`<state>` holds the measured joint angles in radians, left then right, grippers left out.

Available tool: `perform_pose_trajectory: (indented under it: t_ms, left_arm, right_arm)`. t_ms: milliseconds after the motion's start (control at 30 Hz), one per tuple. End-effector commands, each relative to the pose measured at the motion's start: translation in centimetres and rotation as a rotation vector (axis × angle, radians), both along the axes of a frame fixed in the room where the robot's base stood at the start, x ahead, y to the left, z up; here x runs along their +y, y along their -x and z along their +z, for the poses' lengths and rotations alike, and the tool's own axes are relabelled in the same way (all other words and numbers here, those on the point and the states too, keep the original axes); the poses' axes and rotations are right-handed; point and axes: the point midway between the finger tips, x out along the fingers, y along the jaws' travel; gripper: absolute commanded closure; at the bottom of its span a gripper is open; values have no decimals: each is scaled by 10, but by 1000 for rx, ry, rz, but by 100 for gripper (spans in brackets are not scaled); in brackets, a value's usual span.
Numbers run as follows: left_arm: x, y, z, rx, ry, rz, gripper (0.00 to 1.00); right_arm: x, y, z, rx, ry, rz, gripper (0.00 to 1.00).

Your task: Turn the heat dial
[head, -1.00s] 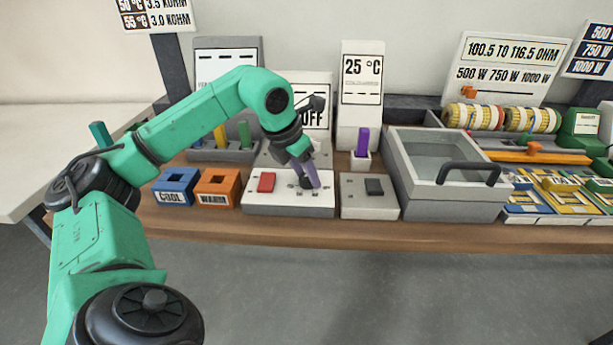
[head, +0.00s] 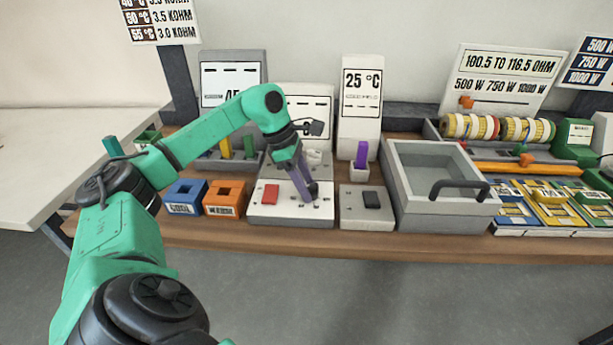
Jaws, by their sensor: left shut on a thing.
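The white control panel (head: 283,216) stands near the front edge of the bench, with a red button (head: 270,194) on its left and marks around the dial on its right. The dark heat dial (head: 313,187) is mostly hidden by my left gripper (head: 310,190), which reaches down onto it from above, tilted. The gripper is shut on the dial. The display (head: 316,102) behind the panel is partly covered by my wrist and its text cannot be read. My right gripper is not in view.
A blue block (head: 184,196) and an orange block (head: 224,198) stand left of the panel. To its right are a grey box with a dark switch (head: 372,200), a purple lever (head: 361,154) and a grey bin with a handle (head: 458,187).

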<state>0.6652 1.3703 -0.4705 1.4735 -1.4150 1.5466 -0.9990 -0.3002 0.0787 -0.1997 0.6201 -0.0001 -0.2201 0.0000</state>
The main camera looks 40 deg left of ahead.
Motion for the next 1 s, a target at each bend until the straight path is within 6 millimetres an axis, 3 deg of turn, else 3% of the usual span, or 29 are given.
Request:
perform_pose_trajectory:
  t_ms: [33,300,867,900,967,1000]
  left_arm:
    - [0,0,4,4,1,-29,100]
    - [1,-1,1,3,-1,-146,100]
    - [1,-1,-1,2,-3,-179,100]
    - [1,-1,-1,2,-3,-179,37]
    - [1,-1,-1,2,-2,-179,19]
    - [1,-1,-1,2,-2,-179,19]
  right_arm:
    - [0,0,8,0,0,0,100]
    - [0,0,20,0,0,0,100]
    - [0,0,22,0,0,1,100]
    - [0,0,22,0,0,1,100]
    - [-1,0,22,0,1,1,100]
    - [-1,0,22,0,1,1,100]
